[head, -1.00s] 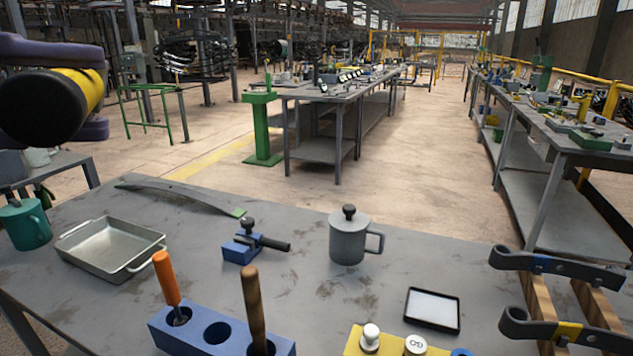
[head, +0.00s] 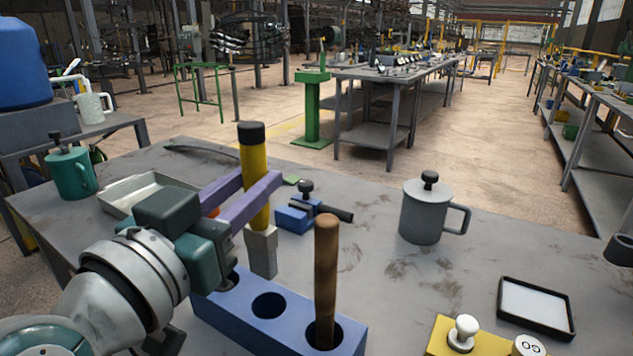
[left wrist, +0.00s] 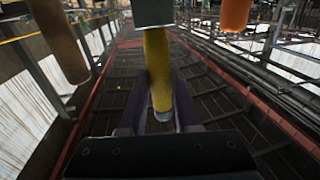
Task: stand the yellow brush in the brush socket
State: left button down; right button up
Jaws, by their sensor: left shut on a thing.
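The yellow brush (head: 256,205) is upright, with a black cap on top and a pale grey block-shaped lower end (head: 262,252). My left gripper (head: 256,188) is shut on its yellow handle with purple fingers. The blue block (head: 215,304) has round sockets in a row. The brush's lower end appears just above or behind the empty middle socket (head: 269,305); I cannot tell whether it touches the block. A brown wooden handle (head: 326,270) stands in the right socket. The left socket is largely hidden by my gripper. The left wrist view shows the brush (left wrist: 158,65) between the fingers and an orange handle (left wrist: 235,14). My right gripper is not in view.
A metal tray (head: 120,192) and a green mug (head: 72,172) are at the left. A blue clamp-like tool (head: 292,219) lies behind the block. A grey lidded mug (head: 424,215), a black-framed pad (head: 536,308) and a yellow holder (head: 440,340) are to the right.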

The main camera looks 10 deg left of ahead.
aim_at(259, 252)
pick_arm(q)
jog(key=shift+d, duration=0.2)
jog(key=shift+s+a, duration=0.1)
jog(key=shift+r+p, duration=0.2)
jog(key=shift+p, duration=0.15)
notch_tip(259, 252, down, 5)
jog(key=b, duration=0.4)
jog(key=shift+f, duration=0.1)
dwell(0.7)
jog(key=shift+f+b, duration=1.4)
jog(key=shift+f, duration=0.65)
